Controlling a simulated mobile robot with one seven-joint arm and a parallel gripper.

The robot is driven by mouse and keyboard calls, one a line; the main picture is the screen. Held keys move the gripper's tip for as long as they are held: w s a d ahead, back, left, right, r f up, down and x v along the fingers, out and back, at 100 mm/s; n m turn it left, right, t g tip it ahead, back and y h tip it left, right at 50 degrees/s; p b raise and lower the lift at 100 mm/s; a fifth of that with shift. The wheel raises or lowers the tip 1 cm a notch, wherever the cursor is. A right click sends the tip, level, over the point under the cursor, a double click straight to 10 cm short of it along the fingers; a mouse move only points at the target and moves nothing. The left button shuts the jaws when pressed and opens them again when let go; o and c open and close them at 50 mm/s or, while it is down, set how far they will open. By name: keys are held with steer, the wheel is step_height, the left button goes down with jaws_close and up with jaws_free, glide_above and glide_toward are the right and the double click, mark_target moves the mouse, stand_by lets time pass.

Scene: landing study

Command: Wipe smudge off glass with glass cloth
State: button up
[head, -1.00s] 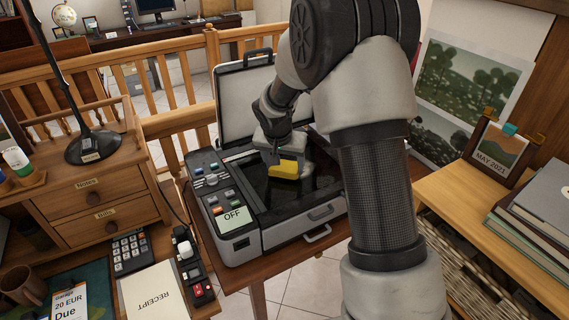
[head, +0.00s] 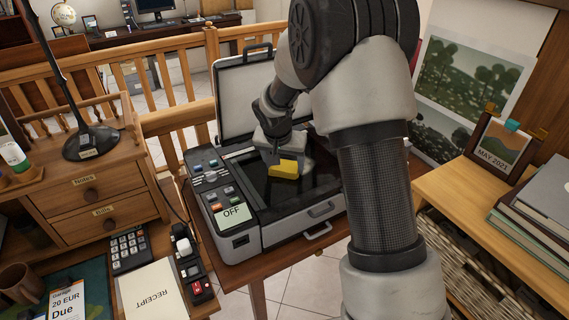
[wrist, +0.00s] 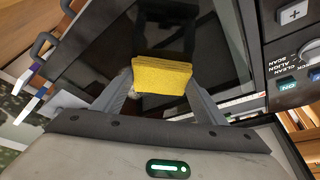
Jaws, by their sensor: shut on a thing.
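The yellow glass cloth (head: 284,169) is a folded pad held between the fingertips of my gripper (head: 280,160). In the wrist view the cloth (wrist: 161,76) sits square between the two fingers, and my gripper (wrist: 160,90) is shut on it. The dark scanner glass (head: 262,187) lies below the cloth; I cannot tell whether the cloth touches it. In the wrist view the glass (wrist: 110,47) extends beyond the cloth. A pale greyish spot shows beside the cloth's left edge in the wrist view, perhaps the smudge (wrist: 128,84), partly hidden by the finger.
The scanner lid (head: 246,100) stands open behind the glass. The control panel (head: 214,185) with buttons and an OFF note (head: 233,213) is on the left. A wooden drawer unit (head: 95,195) stands left, a shelf with books (head: 535,215) right. My arm covers part of the scanner's right side.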

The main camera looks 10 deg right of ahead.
steer(key=shift+w+d+r, duration=0.1)
steer(key=shift+w+d, duration=0.1)
steer(key=shift+d, duration=0.35)
steer(key=shift+w+d, duration=0.15)
steer(key=shift+d, duration=0.4)
steer(key=shift+w+d+f+p, duration=0.1)
steer(key=shift+w+d+p, duration=0.15)
steer(key=shift+d, duration=0.5)
steer(key=shift+w+d+f+p, duration=0.1)
steer(key=shift+w+d+p, duration=0.1)
steer(key=shift+d, duration=0.5)
steer(key=shift+w+d+r+p, duration=0.1)
steer(key=shift+w+d+p, duration=0.15)
steer(key=shift+d, duration=0.5)
steer(key=shift+w+d+p, duration=0.2)
steer(key=shift+d, duration=0.6)
steer(key=shift+w+d+r+p, duration=0.1)
steer(key=shift+w+d+p, duration=0.15)
steer(key=shift+d, duration=0.5)
steer(key=shift+w+d+f, duration=0.1)
steer(key=shift+d+f, duration=0.1)
steer(key=shift+d, duration=0.05)
steer(key=shift+b, duration=0.4)
steer(key=shift+a, duration=0.1)
